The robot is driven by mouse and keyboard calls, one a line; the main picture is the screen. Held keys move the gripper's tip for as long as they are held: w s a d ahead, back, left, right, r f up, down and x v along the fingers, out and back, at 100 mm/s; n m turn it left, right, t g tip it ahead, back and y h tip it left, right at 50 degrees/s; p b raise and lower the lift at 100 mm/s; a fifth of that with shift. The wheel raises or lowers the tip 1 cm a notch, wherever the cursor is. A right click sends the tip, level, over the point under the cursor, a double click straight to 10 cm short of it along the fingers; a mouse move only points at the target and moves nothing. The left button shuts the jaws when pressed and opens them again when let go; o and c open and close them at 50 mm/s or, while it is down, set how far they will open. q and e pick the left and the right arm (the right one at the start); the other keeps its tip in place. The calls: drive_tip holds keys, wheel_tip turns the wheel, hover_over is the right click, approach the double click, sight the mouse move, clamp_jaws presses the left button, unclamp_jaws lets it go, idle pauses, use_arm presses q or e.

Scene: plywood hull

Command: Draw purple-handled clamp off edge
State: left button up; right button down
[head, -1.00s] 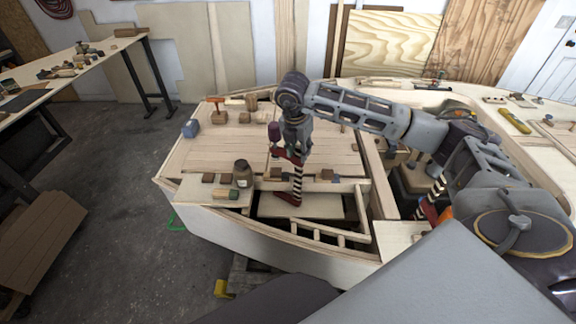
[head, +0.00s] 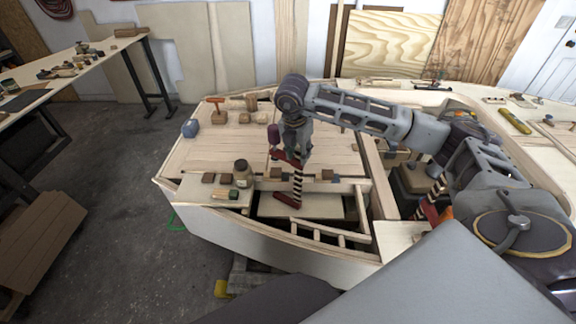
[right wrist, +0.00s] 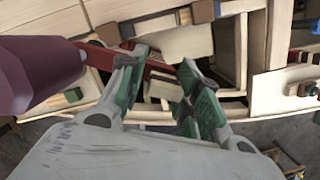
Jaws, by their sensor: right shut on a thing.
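The purple-handled clamp (head: 297,182) stands upright at the front edge of the hull's deck, with a black-and-cream striped bar. Its purple handle (head: 274,136) is at upper left; one red jaw is near the top of the bar and another low in the opening. My right gripper (head: 300,155) is around its upper part. In the right wrist view, the purple handle (right wrist: 38,72) fills the left side and the green-padded fingers (right wrist: 165,92) are shut on the red part. I cannot tell whether the jaws touch the edge. My left gripper is not in view.
A brown jar (head: 242,174) and small wood blocks stand left of the clamp. Another striped clamp (head: 436,190) is to the right.

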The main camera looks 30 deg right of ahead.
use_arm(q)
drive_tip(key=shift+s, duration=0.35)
use_arm(e)
drive_tip(key=shift+s+a+r, duration=0.1)
drive_tip(key=shift+s+a, duration=0.25)
drive_tip(key=shift+s, duration=0.15)
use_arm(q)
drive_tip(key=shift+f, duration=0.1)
use_arm(e)
drive_tip(key=shift+s+a, duration=0.2)
drive_tip(key=shift+s, duration=0.1)
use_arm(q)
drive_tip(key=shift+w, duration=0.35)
use_arm(e)
drive_tip(key=shift+s, duration=0.1)
use_arm(q)
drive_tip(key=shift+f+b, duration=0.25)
drive_tip(key=shift+b, duration=0.1)
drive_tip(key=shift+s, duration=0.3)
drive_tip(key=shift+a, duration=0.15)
